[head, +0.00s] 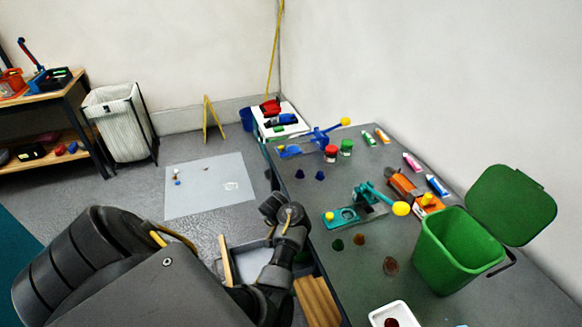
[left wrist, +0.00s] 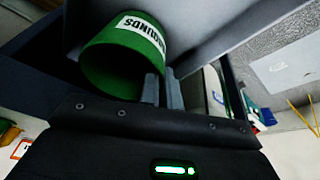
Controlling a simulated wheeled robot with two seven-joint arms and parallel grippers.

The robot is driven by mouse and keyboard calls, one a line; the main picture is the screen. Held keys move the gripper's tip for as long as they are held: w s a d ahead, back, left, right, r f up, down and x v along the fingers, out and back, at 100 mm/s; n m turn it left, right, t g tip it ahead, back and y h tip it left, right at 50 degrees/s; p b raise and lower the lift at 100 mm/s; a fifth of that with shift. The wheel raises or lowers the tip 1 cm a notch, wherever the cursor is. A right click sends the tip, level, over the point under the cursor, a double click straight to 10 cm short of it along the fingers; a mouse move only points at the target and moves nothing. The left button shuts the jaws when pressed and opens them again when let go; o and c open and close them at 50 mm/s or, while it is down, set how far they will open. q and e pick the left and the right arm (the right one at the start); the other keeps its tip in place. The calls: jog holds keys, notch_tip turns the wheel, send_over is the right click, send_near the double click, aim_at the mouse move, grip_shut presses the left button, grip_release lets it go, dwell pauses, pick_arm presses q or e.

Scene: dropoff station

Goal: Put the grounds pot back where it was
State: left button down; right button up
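The grounds pot (left wrist: 140,35) is green with a white label, and shows in the left wrist view, which is upside down here. Its mouth opens toward the camera, and grey and dark panels surround it. My left gripper (left wrist: 163,90) is at the pot's rim; its two grey fingers are close together and look shut on the pot's wall, one on either side. In the head view my left arm reaches down at the table's left edge beside an open grey drawer (head: 258,262); the pot and fingertips are hidden there. My right gripper is not in view.
The grey table (head: 330,275) holds a green bin (head: 437,250) with its lid open, a teal tool (head: 347,217), a white tray (head: 393,313), paint tubes and small jars. Wooden slats (head: 316,300) lie right of the drawer. A pale mat (head: 205,185) lies on the floor.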

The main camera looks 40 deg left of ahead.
pick_arm(q)
jog(key=shift+s+f, duration=0.15)
jog(key=shift+f, duration=0.55)
jog(key=shift+s+r, duration=0.1)
jog(key=shift+r, duration=0.05)
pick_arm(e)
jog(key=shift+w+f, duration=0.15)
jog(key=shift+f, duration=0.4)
pick_arm(q)
jog(key=c, duration=1.6)
grip_release()
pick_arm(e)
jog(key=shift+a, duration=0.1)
pick_arm(q)
jog(key=p+v, duration=0.5)
jog(key=v, duration=0.7)
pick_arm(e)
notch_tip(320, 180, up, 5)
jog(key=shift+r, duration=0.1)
pick_arm(q)
jog(key=shift+a, duration=0.1)
